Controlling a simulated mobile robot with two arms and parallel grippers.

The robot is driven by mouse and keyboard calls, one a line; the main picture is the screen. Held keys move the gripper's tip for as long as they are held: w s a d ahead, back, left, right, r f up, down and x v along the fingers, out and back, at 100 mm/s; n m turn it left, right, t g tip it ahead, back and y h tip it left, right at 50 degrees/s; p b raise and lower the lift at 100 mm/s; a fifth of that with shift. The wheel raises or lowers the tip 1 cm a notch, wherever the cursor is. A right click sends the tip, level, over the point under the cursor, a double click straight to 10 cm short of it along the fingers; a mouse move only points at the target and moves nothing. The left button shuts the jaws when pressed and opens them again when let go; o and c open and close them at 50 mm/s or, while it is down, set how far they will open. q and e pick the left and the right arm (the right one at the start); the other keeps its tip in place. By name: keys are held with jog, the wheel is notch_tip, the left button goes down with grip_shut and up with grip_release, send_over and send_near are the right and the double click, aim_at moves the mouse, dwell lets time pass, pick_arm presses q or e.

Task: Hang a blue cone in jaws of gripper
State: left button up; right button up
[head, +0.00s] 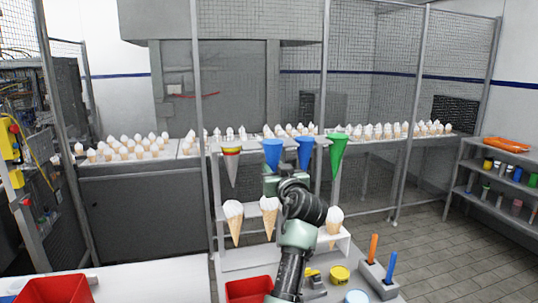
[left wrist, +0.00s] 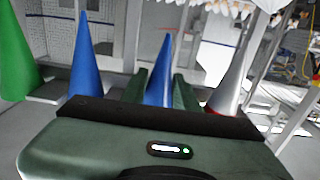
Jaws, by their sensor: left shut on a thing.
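Two blue cones hang point down at the top of the rack in the head view, the left one (head: 272,150) and the right one (head: 304,150). My left gripper (head: 274,178) is at the left blue cone and hides its lower part. In the left wrist view, which is upside down, the fingers (left wrist: 161,92) are shut on either side of that blue cone (left wrist: 160,62). The other blue cone (left wrist: 85,60) stands beside it there, apart from the fingers. I cannot tell whether the held cone still rests in the rack. My right gripper is not in view.
A green cone (head: 338,153) hangs right of the blue ones; a silver cone with a striped top (head: 231,167) hangs left. Ice cream cones (head: 233,220) sit lower on the rack. Red bins (head: 55,290), a yellow tub (head: 340,275) and upright sticks (head: 373,248) stand in front.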

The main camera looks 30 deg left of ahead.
pick_arm(q)
jog(key=shift+v, duration=2.5)
